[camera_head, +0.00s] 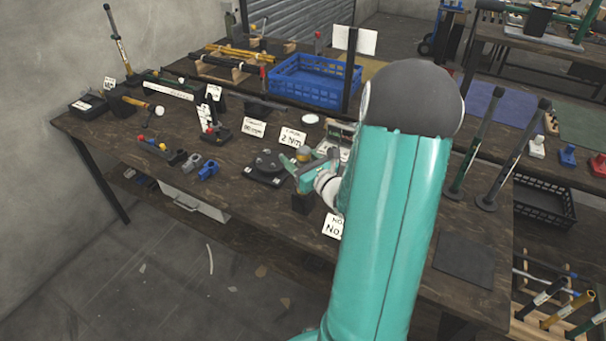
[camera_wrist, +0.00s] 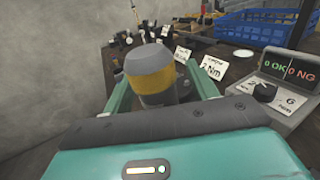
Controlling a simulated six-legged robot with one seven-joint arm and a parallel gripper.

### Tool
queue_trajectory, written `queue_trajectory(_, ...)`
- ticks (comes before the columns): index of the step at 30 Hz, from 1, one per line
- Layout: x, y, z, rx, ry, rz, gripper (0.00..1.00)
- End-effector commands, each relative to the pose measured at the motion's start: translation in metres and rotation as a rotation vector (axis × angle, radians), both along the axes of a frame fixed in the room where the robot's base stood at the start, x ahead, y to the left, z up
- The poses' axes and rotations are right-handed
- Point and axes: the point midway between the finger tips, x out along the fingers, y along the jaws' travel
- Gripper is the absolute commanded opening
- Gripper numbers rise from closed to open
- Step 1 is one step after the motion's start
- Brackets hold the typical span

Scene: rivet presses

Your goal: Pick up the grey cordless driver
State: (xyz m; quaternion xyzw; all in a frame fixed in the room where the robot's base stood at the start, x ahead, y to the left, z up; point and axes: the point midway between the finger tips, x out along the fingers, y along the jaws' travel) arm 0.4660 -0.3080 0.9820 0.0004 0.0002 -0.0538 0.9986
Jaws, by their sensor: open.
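The grey cordless driver (camera_wrist: 152,74) shows in the wrist view as an upright grey cylinder with a yellow band and a rounded top. It is between the two teal fingers of my gripper (camera_wrist: 157,80), which are open around it. I see a gap on the right side; contact on the left cannot be told. In the head view, the driver's top (camera_head: 303,154) shows beside my gripper (camera_head: 312,168) over the workbench (camera_head: 235,185).
A tester with an OK/NG display (camera_wrist: 291,70) stands right of my gripper.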

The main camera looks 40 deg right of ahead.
Motion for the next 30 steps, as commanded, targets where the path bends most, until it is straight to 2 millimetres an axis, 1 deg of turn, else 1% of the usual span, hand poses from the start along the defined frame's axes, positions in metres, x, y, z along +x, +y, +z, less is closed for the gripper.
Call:
queue_trajectory(2,-0.001,0.000,0.000,0.000,0.000,0.000,0.56)
queue_trajectory(3,-0.001,0.000,0.000,0.000,0.000,-0.001,0.48)
queue_trajectory(5,-0.002,0.000,0.000,0.000,0.000,-0.001,0.37)
queue_trajectory(9,-0.002,0.000,0.000,-0.001,0.000,0.000,0.09)
queue_trajectory(10,-0.002,0.000,0.000,-0.001,0.000,-0.001,0.03)
queue_trajectory(11,-0.002,0.000,0.001,-0.002,-0.003,0.000,0.01)
queue_trajectory(18,0.000,-0.001,0.002,-0.002,-0.003,0.000,0.01)
queue_trajectory(22,0.000,-0.001,0.006,-0.003,-0.003,0.001,0.01)
queue_trajectory(26,0.001,-0.002,0.016,-0.004,-0.004,0.001,0.01)
queue_trajectory(30,0.001,-0.001,0.032,-0.006,-0.004,0.001,0.01)
